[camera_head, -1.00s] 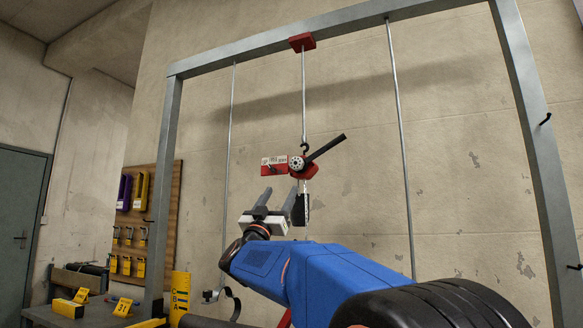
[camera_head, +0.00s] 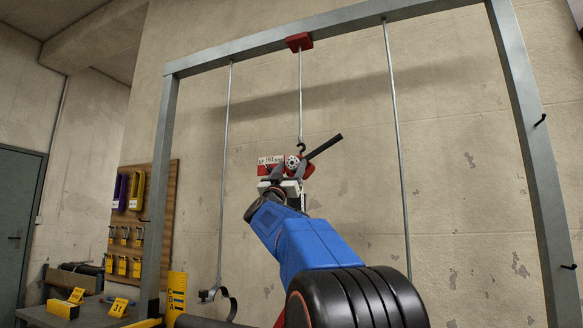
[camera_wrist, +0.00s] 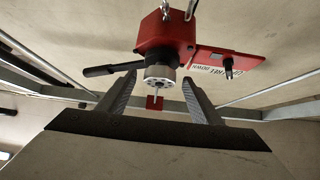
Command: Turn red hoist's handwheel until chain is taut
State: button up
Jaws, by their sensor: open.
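The red hoist (camera_head: 308,170) hangs from a hook on the rod at the middle of the overhead beam, with a black lever pointing up and right. Its handwheel (camera_head: 292,162) is a small, light round knob with holes on the hoist's front; it also shows in the wrist view (camera_wrist: 160,76). My gripper (camera_head: 288,172) is open just in front of the hoist. In the wrist view its two fingers (camera_wrist: 158,82) stand apart, one on each side of the handwheel, with gaps on both sides. The chain is mostly hidden behind my arm in the head view.
A grey steel frame (camera_head: 158,190) spans the scene, with rods hanging left (camera_head: 225,150) and right (camera_head: 398,150) of the hoist. A tool board (camera_head: 150,215) and a bench (camera_head: 95,312) stand at the left. A white-labelled red plate (camera_wrist: 225,62) carries a black knob beside the handwheel.

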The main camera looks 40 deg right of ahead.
jog(key=shift+w+d+r, duration=0.1)
jog(key=shift+d+r, duration=0.15)
jog(key=shift+d, duration=0.05)
jog(key=c, duration=1.1)
jog(key=shift+o, duration=0.2)
jog(key=shift+m+g, duration=0.4)
jog(key=m+g, duration=0.1)
jog(key=m, duration=0.1)
jog(key=m+g, duration=0.1)
jog(key=g, duration=0.1)
jog(key=m+g+h, duration=0.1)
jog(key=m+g, duration=0.1)
jog(key=shift+w+a+m, duration=0.1)
jog(key=shift+w+m, duration=0.15)
jog(key=shift+m, duration=0.05)
jog(key=m+g+y, duration=0.1)
jog(key=m+g, duration=0.5)
jog(key=m, duration=0.1)
jog(key=shift+w+r, duration=0.1)
jog(key=shift+w, duration=0.05)
jog(key=m+g+y, duration=0.2)
jog(key=m+g, duration=0.1)
jog(key=m, duration=0.1)
jog(key=shift+w+a+g, duration=0.1)
jog(key=shift+g, duration=0.2)
jog(key=shift+r+m+g+y, duration=0.2)
jog(key=shift+m+g+y, duration=0.6)
jog(key=shift+m+y, duration=1.05)
